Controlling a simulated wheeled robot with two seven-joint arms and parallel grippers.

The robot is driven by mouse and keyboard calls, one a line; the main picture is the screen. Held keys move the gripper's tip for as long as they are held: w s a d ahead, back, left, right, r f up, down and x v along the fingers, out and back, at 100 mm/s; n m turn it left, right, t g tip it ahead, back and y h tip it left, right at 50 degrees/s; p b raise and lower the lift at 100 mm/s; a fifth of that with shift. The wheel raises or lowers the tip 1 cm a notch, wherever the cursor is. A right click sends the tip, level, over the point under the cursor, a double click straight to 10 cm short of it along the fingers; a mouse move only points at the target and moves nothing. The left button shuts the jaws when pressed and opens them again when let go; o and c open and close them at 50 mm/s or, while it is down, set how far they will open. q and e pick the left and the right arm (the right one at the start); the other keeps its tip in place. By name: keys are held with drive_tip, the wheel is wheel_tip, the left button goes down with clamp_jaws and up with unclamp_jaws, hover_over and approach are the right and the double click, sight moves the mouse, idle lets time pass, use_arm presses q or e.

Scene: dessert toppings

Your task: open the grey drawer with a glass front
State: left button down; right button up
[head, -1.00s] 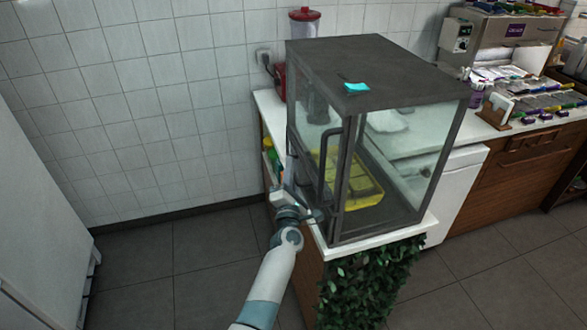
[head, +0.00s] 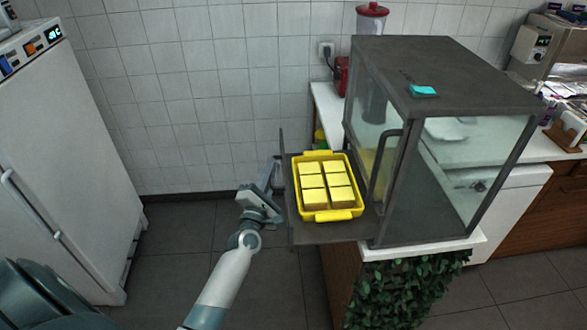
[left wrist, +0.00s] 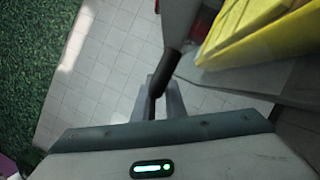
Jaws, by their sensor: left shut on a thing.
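The grey drawer (head: 325,233) stands out from the left side of the glass case (head: 445,75). Its thin front panel is seen nearly edge-on in the head view. A yellow tray (head: 333,215) with several yellow blocks (head: 312,182) rests on the drawer, and the tray's edge also shows in the left wrist view (left wrist: 250,35). My left gripper (head: 272,178) is at the outer side of the drawer front. In the left wrist view its fingers (left wrist: 159,92) are closed around a dark bar, the drawer handle (left wrist: 164,75). My right gripper is not in view.
A white fridge (head: 65,170) stands at the left, with open floor (head: 185,235) between it and the drawer. A leafy panel (head: 400,295) covers the counter front below the case. A cyan item (head: 423,90) lies on the case top.

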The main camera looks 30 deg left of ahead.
use_arm(q)
drive_tip(key=shift+s+a, duration=0.8)
drive_tip(key=shift+a, duration=0.3)
drive_tip(key=shift+f, duration=0.1)
drive_tip(key=c, duration=2.1)
unclamp_jaws()
drive_tip(key=shift+s, duration=0.1)
drive_tip(key=b+v, duration=0.5)
drive_tip(key=v, duration=1.2)
drive_tip(key=shift+s+d, duration=0.1)
